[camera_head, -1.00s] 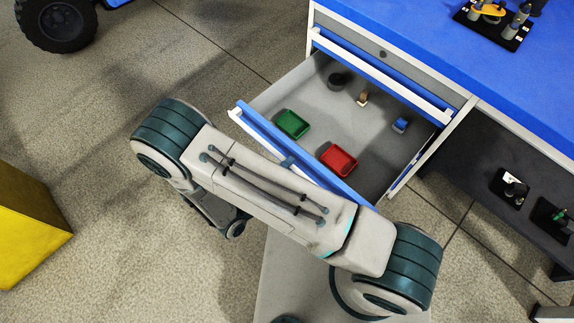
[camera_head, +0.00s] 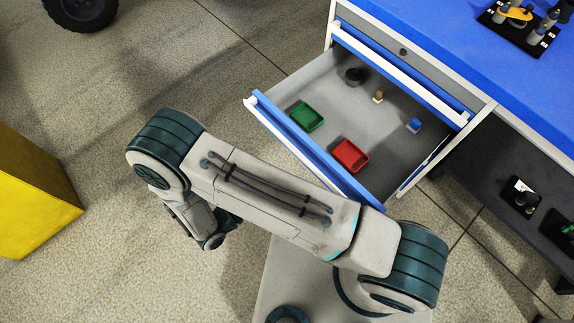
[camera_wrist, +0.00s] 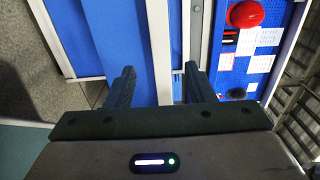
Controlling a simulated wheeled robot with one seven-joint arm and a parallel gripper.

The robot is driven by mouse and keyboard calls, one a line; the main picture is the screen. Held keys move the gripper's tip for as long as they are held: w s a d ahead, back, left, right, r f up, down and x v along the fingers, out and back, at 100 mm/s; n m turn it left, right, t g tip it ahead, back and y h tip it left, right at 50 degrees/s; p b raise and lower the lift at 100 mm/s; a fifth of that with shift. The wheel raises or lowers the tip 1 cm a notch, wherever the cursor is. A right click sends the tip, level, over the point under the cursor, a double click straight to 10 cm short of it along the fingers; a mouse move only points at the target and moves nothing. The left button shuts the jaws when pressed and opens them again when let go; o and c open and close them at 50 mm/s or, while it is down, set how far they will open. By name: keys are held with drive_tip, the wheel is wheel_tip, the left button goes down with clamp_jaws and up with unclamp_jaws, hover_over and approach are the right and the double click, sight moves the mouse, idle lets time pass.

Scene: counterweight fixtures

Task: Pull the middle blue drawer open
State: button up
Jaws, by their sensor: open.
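A blue-fronted drawer (camera_head: 312,146) stands pulled well out of the cabinet in the head view, below a closed blue drawer front with a pale handle (camera_head: 405,72). I cannot tell for certain whether it is the middle one. It holds a green tray (camera_head: 305,117), a red tray (camera_head: 350,156), a small blue item (camera_head: 413,126), a tan item (camera_head: 379,96) and a dark round item (camera_head: 355,76). My gripper (camera_wrist: 159,67) is open in the wrist view, fingers apart, with blue panels and a pale strip beyond them. Contact cannot be told.
The blue worktop (camera_head: 460,50) carries a black tool holder (camera_head: 518,28). A dark lower shelf (camera_head: 485,165) is at right. A yellow block (camera_head: 35,200) stands at left and a black wheel (camera_head: 80,8) at upper left. The floor between is open.

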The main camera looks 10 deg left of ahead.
drive_tip(key=shift+v, duration=2.2)
drive_tip(key=w+d+r+m+g+p, duration=0.45)
drive_tip(key=d+r+m+g, duration=0.25)
drive_tip(key=r+m, duration=0.45)
drive_tip(key=w+d+r+m+g+p, duration=0.4)
drive_tip(key=w+d+r+m+g, duration=0.25)
drive_tip(key=r+m, duration=0.55)
drive_tip(key=s+d+r+m+t+y+p, duration=0.1)
drive_tip(key=d+r+m+y+p, duration=0.3)
drive_tip(key=d+r+m, duration=0.3)
drive_tip(key=s+d+r+m+y+p, duration=0.2)
drive_tip(key=d+r+m+y+p, duration=0.2)
drive_tip(key=r+m, duration=1.2)
drive_tip(key=shift+d+t+y, duration=0.35)
drive_tip(key=shift+d+y, duration=0.95)
drive_tip(key=shift+d, duration=0.95)
drive_tip(key=shift+r+m, duration=0.1)
drive_tip(key=shift+m, duration=0.15)
drive_tip(key=shift+c, duration=0.3)
